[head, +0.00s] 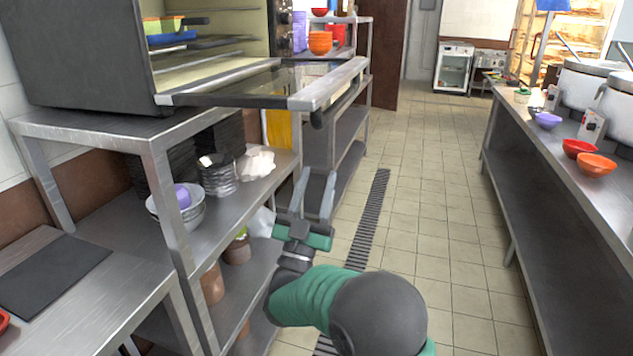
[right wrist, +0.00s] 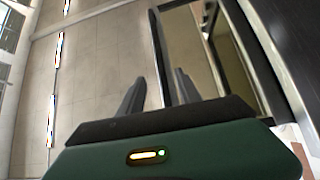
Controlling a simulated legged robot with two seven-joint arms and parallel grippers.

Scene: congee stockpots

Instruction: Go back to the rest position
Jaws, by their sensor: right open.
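My right gripper (head: 315,192) is raised in the middle of the head view, in front of the open oven door (head: 325,90). Its two fingers are apart and nothing is between them that it grips. In the right wrist view its open fingers (right wrist: 155,95) show with the edge of a flat panel, likely the oven door (right wrist: 162,60), between or just beyond them. I cannot tell whether they touch it. My left gripper is not in view.
The oven (head: 100,50) stands on a steel shelf unit (head: 85,125) holding bowls (head: 190,215) and dark stacks. A steel counter (head: 560,165) on the right carries a red bowl (head: 577,148), an orange bowl (head: 597,165) and pots. The tiled floor (head: 430,190) between is clear.

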